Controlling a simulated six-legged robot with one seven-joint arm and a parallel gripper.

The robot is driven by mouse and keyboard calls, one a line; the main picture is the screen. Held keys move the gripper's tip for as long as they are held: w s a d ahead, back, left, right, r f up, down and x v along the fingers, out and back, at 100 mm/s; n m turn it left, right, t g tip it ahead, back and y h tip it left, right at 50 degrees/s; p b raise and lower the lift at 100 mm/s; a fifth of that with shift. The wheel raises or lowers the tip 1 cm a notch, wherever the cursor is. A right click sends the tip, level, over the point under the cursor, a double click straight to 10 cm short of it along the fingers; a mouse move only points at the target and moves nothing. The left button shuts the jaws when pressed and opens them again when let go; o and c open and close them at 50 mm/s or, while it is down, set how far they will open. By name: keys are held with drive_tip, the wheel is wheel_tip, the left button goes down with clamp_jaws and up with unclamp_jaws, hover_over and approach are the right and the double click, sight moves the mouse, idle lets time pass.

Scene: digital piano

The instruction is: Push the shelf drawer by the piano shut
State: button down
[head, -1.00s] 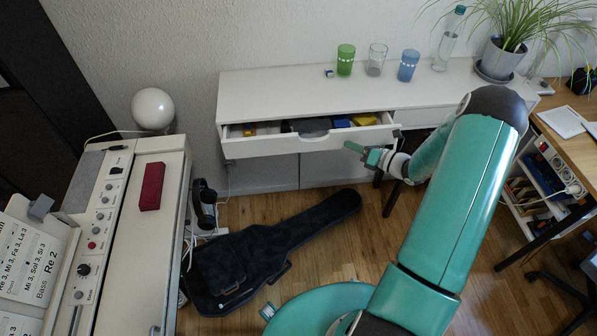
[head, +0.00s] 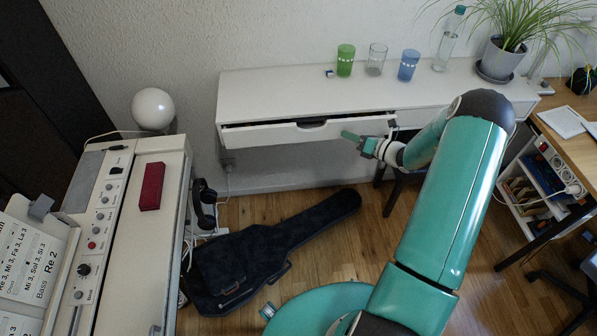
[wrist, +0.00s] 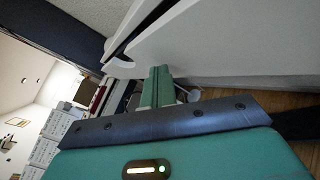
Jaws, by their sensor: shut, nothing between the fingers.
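The white shelf drawer (head: 290,134) is in the wall shelf beside the piano in the head view. It stands open by a narrow dark gap along its top, with a cut-out handle in the middle of its front. My gripper (head: 347,135) is shut and empty, at the right part of the drawer front. Its fingertips look close to the front or touching it; I cannot tell which. In the wrist view my shut fingers (wrist: 157,84) point at the white drawer front (wrist: 200,40), and the dark gap shows at its left.
The white shelf (head: 290,90) bears a green cup (head: 345,60), a clear glass (head: 376,60), a blue cup (head: 408,66), a bottle (head: 447,42) and a potted plant (head: 500,58). A black guitar case (head: 260,250) lies on the floor. The piano (head: 130,240) stands at left.

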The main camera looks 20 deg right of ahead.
sight(348, 129)
drive_tip(key=shift+w+d, duration=0.2)
drive_tip(key=shift+w, duration=1.35)
drive_tip(key=s, duration=0.6)
drive_tip(key=shift+a, duration=0.4)
